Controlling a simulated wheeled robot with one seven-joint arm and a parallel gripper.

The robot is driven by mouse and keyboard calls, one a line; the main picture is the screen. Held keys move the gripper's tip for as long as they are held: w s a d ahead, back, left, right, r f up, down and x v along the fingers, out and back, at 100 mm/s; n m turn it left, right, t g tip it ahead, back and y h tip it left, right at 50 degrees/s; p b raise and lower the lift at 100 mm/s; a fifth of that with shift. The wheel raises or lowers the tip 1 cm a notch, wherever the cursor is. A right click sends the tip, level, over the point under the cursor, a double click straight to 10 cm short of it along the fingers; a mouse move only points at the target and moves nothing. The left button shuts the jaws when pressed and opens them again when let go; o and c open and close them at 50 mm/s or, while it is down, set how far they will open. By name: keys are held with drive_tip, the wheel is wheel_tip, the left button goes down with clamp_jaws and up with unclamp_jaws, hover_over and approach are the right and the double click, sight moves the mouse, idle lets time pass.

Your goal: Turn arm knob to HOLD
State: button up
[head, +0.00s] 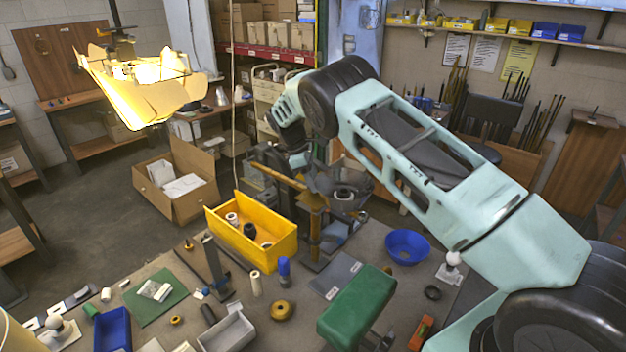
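My arm reaches in from the lower right, bends at the top and comes down behind the yellow bin. My gripper (322,182) is a dark shape at the middle of the head view, close to a brownish upright stand (314,222) with a slanted bar (277,176). Its fingers blend with the dark parts there, so I cannot tell whether they are open or shut, or touching anything. I cannot pick out the arm knob or a HOLD mark for certain. A dark grey plate (337,277) with two small white labels lies in front of the stand; the labels are unreadable.
A yellow bin (277,247) with several rolls stands left of the stand. A blue bowl (407,245) and a green padded block (357,305) are to the right. A green mat (172,306), blue tray (112,330) and grey tray (228,333) lie front left. A lit lamp (140,85) hangs upper left.

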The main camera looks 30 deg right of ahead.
drive_tip(key=shift+b, duration=0.3)
drive_tip(key=m+b, duration=0.1)
drive_tip(key=m+y+b, duration=0.1)
drive_tip(key=m, duration=0.1)
drive_tip(key=shift+w+d+f+g, duration=0.15)
drive_tip(key=shift+f+g, duration=0.05)
drive_tip(key=shift+g, duration=0.2)
drive_tip(key=m+b, duration=0.1)
drive_tip(key=m, duration=0.1)
drive_tip(key=m+y, duration=0.1)
drive_tip(key=m, duration=0.1)
drive_tip(key=shift+d+r+m+g+b, duration=0.15)
drive_tip(key=shift+m+g+b, duration=0.15)
drive_tip(key=shift+g+b, duration=0.1)
drive_tip(key=m+y, duration=0.2)
drive_tip(key=m, duration=0.2)
drive_tip(key=shift+d+r, duration=0.1)
drive_tip(key=shift+d, duration=0.05)
drive_tip(key=m+y, duration=0.1)
drive_tip(key=m, duration=0.1)
drive_tip(key=m+b, duration=0.1)
drive_tip(key=m, duration=0.2)
drive_tip(key=shift+d+y, duration=0.15)
drive_tip(key=shift+y, duration=0.25)
drive_tip(key=o, duration=1)
